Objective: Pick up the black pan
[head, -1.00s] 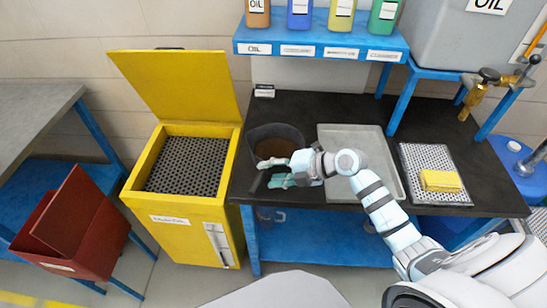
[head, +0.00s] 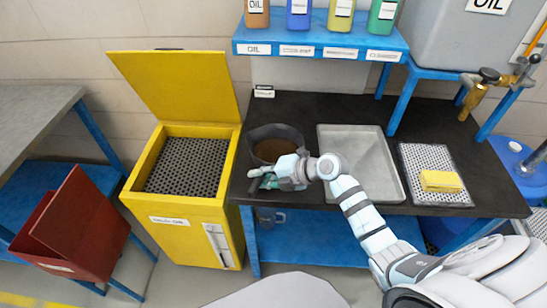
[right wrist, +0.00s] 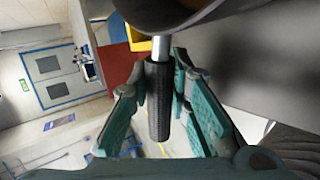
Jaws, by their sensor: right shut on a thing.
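The black pan (head: 271,134) stands on the left end of the dark worktop, with brown contents inside and its handle towards me. My right gripper (head: 260,180) is at the pan's near side, shut on its handle. In the right wrist view the ribbed black handle (right wrist: 158,105) lies between the green fingers of my right gripper (right wrist: 158,78), and the pan's underside (right wrist: 175,14) shows at the top. In the head view the gripper mostly hides the handle. I cannot tell any gap between pan and worktop. My left gripper is not in view.
A yellow bin (head: 185,222) with its lid up stands left of the worktop (head: 300,108). A grey tray (head: 360,135) lies right of the pan. A yellow sponge (head: 440,181) rests on a perforated tray (head: 421,160). A blue bottle shelf (head: 320,47) stands behind.

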